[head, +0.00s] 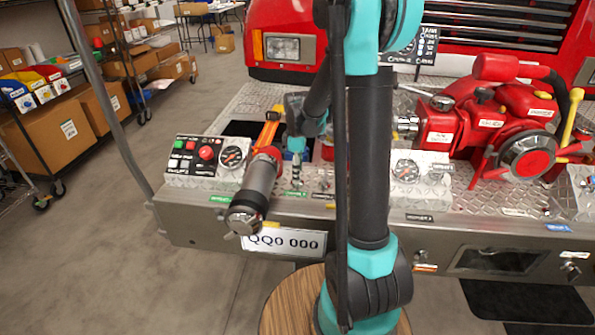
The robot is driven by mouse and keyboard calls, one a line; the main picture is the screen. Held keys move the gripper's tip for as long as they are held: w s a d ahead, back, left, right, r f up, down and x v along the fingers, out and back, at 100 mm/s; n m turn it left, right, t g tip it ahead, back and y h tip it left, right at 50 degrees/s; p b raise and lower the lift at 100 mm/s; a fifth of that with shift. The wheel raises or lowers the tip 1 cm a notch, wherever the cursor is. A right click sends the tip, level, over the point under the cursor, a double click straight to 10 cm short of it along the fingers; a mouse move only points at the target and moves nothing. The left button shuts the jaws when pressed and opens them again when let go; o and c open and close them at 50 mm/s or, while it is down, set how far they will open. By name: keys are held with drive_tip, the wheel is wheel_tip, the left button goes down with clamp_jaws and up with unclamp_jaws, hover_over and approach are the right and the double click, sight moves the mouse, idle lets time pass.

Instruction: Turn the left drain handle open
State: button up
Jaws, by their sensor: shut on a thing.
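My gripper (297,172) hangs below the dark wrist of my arm, just right of the thick grey-and-black discharge pipe. It is small in the picture, with its fingers down at the bumper deck's front.
A control box (195,150) with a gauge stands left, behind the capped pipe (258,185). My arm's column blocks the middle. Shelves with boxes (60,120) line the left.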

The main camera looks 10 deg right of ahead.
drive_tip(key=o, duration=0.9)
wheel_tip(320, 180, up, 12)
drive_tip(key=shift+s, duration=0.1)
